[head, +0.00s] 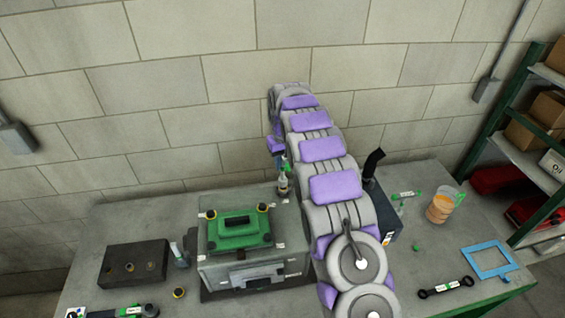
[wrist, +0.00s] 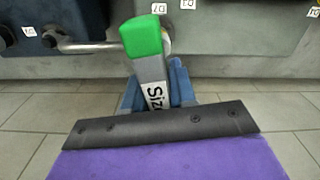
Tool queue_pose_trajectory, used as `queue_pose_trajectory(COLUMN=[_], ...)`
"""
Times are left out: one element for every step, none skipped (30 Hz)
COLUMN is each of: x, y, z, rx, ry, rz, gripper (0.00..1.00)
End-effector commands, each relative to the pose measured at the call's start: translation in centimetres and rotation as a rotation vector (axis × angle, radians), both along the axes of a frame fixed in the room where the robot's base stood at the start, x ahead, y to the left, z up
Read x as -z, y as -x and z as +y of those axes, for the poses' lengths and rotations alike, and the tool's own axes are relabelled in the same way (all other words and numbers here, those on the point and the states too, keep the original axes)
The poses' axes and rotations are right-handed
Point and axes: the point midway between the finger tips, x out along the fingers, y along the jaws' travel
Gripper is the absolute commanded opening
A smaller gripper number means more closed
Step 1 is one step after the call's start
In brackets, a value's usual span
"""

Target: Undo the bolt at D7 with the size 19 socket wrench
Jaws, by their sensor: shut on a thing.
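My gripper (wrist: 158,88) is shut on the size 19 socket wrench (wrist: 150,66), a grey bar with a green end and a partly hidden label starting "Siz". Only part of the wrench shows, and its socket cannot be made out. In the head view my gripper (head: 281,165) hangs down behind the engine block (head: 252,277), a grey box with a green cover on top. In the wrist view small labels show on a grey surface beyond the wrench. One label (wrist: 159,8) beside the green end may read D7. The bolt itself is not clearly visible.
A dark block with holes (head: 133,264) stands left on the bench. Several tools lie at the front left. To the right are a jug of orange liquid (head: 440,208), a blue frame (head: 487,261) and a black wrench (head: 446,288). A metal rod (wrist: 88,46) crosses beside the held wrench.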

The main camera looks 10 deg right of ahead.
Motion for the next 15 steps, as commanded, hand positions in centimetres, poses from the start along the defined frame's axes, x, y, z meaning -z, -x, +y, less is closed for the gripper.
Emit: queue_pose_trajectory(x=[-0.06, -0.06, -0.07, -0.07, -0.08, -0.08, -0.08, -0.08, -0.07, -0.07, -0.06, -0.05, -0.06, -0.06, -0.05], y=[-0.02, -0.02, 0.00, 0.01, 0.01, 0.02, 0.02, 0.02, 0.01, 0.01, 0.01, 0.00, 0.00, -0.01, -0.01], z=[0.01, 0.00, -0.01, 0.00, 0.01, 0.02, 0.02, 0.02, 0.02, 0.02, 0.03, 0.04, 0.05, 0.05, 0.05], rx=[0.038, 0.061, 0.093, 0.116, 0.140, 0.172, 0.195, 0.218, 0.250, 0.273, 0.298, 0.329, 0.352, 0.375, 0.407], ry=[-0.001, 0.000, 0.000, 0.000, 0.000, 0.000, 0.000, 0.001, 0.000, 0.000, 0.001, 0.000, 0.000, 0.000, 0.000], rz=[-0.001, -0.001, -0.001, -0.001, -0.002, -0.002, -0.002, -0.002, -0.001, -0.001, -0.001, -0.001, -0.001, -0.001, -0.001], gripper=[0.00, 0.00, 0.00, 0.00, 0.00, 0.00, 0.00, 0.00, 0.00, 0.00, 0.00, 0.00, 0.00, 0.00, 0.00])
